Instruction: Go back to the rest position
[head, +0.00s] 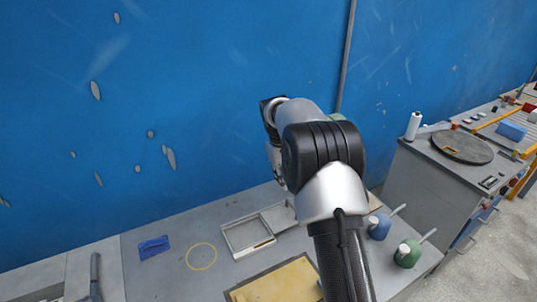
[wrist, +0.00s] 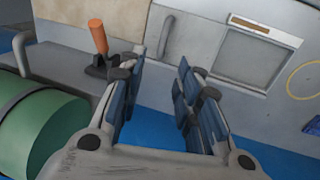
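My gripper shows in the wrist view (wrist: 157,72) with its two blue-padded fingers apart and nothing between them. In the head view my arm rises over the bench and hides most of the gripper, which hangs behind the arm near the blue wall. A grey mould frame (head: 247,237) lies on the bench below and left of the arm. It also shows in the wrist view (wrist: 224,60), beyond the fingers, with a brown strip along one side. An orange-handled tool (wrist: 97,36) stands left of the fingers in the wrist view.
A blue block (head: 153,247), a yellow ring (head: 201,257) and a yellow board (head: 278,284) lie on the bench. Blue (head: 379,226) and green (head: 407,254) handled items stand right of my arm. A large green cylinder (wrist: 45,135) is close in the wrist view. The blue wall (head: 220,80) is behind.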

